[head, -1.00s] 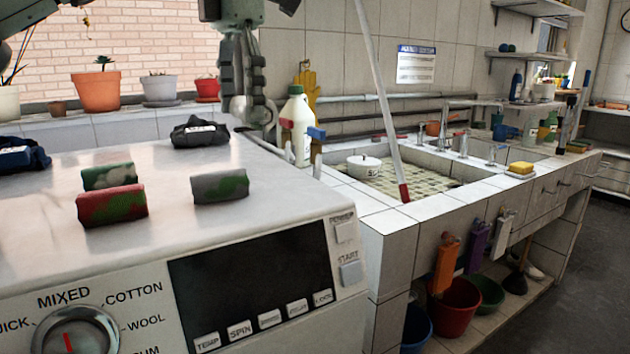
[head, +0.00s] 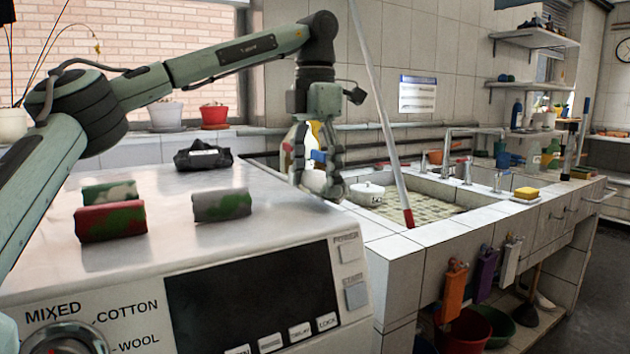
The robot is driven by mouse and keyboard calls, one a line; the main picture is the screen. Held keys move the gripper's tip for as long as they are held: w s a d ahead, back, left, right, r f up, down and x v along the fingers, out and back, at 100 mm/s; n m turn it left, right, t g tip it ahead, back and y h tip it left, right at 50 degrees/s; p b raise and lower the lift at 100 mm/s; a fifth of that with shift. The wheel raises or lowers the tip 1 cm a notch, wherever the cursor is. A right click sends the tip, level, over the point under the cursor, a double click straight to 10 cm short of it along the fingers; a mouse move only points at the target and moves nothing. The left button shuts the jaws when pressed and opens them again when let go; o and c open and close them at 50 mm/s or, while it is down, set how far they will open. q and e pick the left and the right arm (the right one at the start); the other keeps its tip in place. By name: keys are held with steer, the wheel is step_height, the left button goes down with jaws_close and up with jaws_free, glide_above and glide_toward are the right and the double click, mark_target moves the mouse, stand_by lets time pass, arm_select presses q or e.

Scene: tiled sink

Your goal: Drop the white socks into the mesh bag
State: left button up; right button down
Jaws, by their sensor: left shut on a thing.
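My left gripper (head: 322,186) hangs pointing down over the right rear edge of the washing machine, in front of the white bottle. It is shut on a small pale bundle, which looks like the white socks; the fingers hide most of it. I cannot make out the mesh bag in this view. My right gripper is not in view.
Rolled camouflage bundles in green (head: 110,192), red (head: 110,222) and grey-green (head: 222,205) lie on the machine top (head: 180,262), with a black bundle (head: 203,155) behind. A white bottle (head: 297,148), a lidded white pot (head: 366,191) and a leaning pole (head: 380,110) stand near the tiled sink.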

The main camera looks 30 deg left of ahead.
arm_select(q)
steer(key=shift+f, duration=0.3)
steer(key=shift+f, duration=0.15)
steer(key=o, duration=1.1)
steer(key=shift+o, duration=0.2)
